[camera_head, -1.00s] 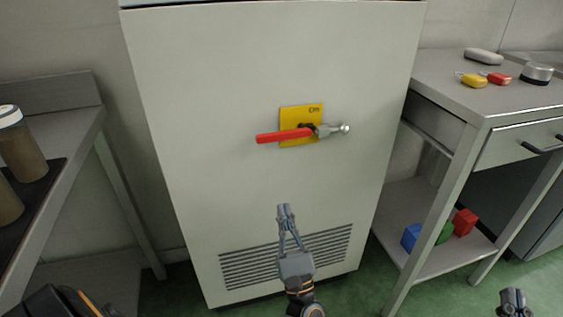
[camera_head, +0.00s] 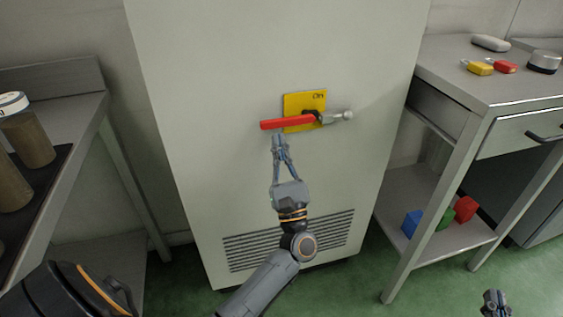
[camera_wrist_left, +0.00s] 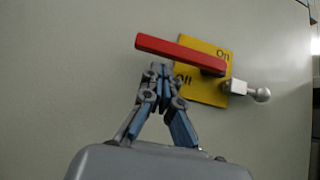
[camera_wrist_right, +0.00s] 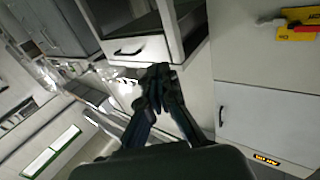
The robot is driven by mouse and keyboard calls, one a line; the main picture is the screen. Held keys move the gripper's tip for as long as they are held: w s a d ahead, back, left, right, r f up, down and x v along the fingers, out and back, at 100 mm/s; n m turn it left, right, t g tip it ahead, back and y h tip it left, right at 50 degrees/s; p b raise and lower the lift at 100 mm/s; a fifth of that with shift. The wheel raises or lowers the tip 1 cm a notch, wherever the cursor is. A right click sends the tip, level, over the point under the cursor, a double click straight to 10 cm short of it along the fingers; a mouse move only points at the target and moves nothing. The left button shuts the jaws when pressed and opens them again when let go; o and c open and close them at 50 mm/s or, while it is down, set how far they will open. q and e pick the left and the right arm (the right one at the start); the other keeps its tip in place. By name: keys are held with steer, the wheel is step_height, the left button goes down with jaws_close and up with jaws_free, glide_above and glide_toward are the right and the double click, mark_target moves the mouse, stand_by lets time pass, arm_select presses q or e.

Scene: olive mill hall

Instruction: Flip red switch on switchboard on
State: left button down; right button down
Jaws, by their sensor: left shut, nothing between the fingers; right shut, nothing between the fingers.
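The red switch (camera_head: 288,122) is a long lever on a yellow plate (camera_head: 319,99) on the front of a pale grey cabinet. It lies nearly level, its red end to the left and a grey knob to the right. In the left wrist view the red switch (camera_wrist_left: 180,52) crosses the yellow plate (camera_wrist_left: 210,94), which reads "On" at the top and "Off" lower left. My left gripper (camera_head: 278,140) is shut and empty just below the lever's red end; whether it touches cannot be told. My right gripper (camera_head: 493,296) is shut and empty, low at the right, away from the switch.
A grey table (camera_head: 500,88) on the right holds yellow and red small items and a round metal one; coloured blocks stand on its lower shelf. A left bench (camera_head: 60,115) holds brown jars. A vent grille (camera_head: 240,255) is low on the cabinet.

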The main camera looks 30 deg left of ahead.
arm_select(q)
steer(key=shift+r, duration=0.45)
arm_select(e)
steer(key=shift+f, duration=0.35)
arm_select(q)
steer(key=shift+w, duration=0.1)
